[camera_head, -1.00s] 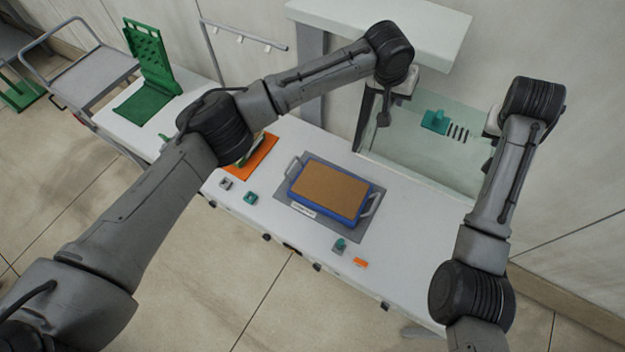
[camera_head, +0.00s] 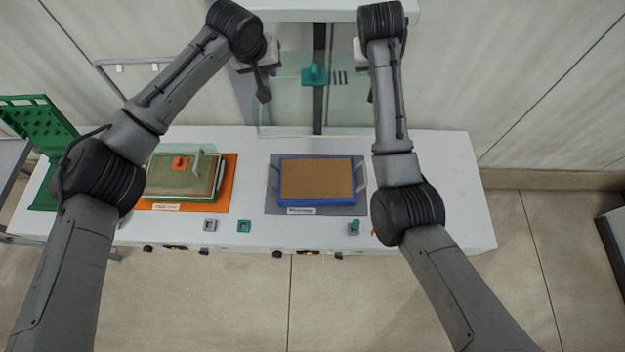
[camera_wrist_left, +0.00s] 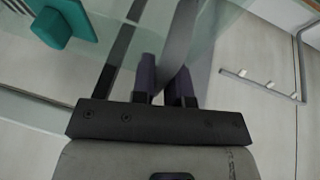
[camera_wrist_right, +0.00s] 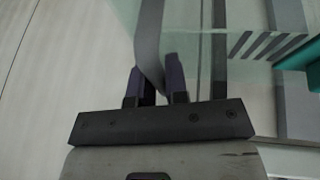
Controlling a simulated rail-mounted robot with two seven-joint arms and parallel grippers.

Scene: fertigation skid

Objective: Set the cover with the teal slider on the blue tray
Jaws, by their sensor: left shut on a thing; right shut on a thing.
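The cover, a clear panel (camera_head: 289,103) with a teal slider (camera_head: 315,76) and short dark slots beside it, hangs raised behind the blue tray. My left gripper (camera_head: 263,88) is shut on the cover's grey strap-like handle at its left side; the fingers on it show in the left wrist view (camera_wrist_left: 166,88). My right gripper is shut on the handle at the other side, seen in the right wrist view (camera_wrist_right: 155,86); the arm mostly hides it in the head view. The blue tray (camera_head: 335,204), filled with brown material, sits uncovered on a grey mat (camera_head: 272,200).
At left, a green tray (camera_head: 150,192) bears a clear cover with an orange slider (camera_head: 181,163), on an orange mat (camera_head: 226,185). Small grey and teal blocks (camera_head: 244,226) lie along the table's front (camera_head: 270,238). A shelf (camera_head: 310,12) stands behind; a green rack (camera_head: 38,125) is far left.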

